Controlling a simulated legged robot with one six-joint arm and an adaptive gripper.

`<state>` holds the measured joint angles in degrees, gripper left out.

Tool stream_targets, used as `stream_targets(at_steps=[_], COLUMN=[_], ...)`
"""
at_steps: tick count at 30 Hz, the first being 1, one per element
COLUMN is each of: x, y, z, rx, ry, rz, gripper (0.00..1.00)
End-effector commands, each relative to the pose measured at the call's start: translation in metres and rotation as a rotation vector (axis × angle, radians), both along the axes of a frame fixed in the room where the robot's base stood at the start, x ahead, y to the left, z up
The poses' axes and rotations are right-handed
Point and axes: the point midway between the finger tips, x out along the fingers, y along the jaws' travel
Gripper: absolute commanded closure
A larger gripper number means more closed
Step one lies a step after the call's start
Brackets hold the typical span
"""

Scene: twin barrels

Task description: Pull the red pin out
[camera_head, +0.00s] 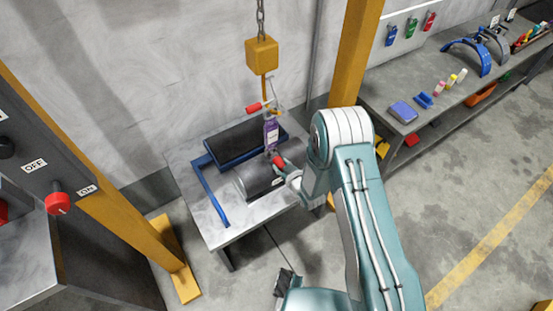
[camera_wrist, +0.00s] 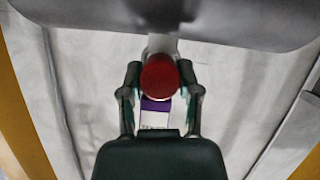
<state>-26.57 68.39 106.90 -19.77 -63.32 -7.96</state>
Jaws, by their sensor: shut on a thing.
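The round red end of a pin (camera_head: 277,160) shows beside the grey barrel on the small table. In the wrist view this red knob (camera_wrist: 160,75) faces the camera between the two fingers. My gripper (camera_head: 283,165) is shut on it, with one finger on each side (camera_wrist: 161,92). The pin's shaft is mostly hidden; a short pale stem shows by the knob. A purple tag-like piece (camera_head: 271,133) hangs just above and also shows behind the knob (camera_wrist: 155,105).
A yellow block (camera_head: 262,53) hangs on a chain over the table (camera_head: 222,232). A dark barrel (camera_head: 238,144) lies behind the grey barrel (camera_head: 250,184). Yellow posts (camera_head: 355,50) flank the table. A shelf bench (camera_head: 385,105) with small items stands right; a control panel (camera_head: 30,160) left.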

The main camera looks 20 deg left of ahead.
Motion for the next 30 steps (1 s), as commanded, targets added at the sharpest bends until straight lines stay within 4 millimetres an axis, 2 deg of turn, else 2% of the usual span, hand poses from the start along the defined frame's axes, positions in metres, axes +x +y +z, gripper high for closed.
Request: stream_targets(at_steps=[10,30], x=[-0.004,-0.022], y=[-0.004,-0.026], z=[-0.001,-0.003], rx=[-0.002,-0.003], ry=[0.004,0.004], rz=[0.0,-0.001], gripper=[1.0,1.0])
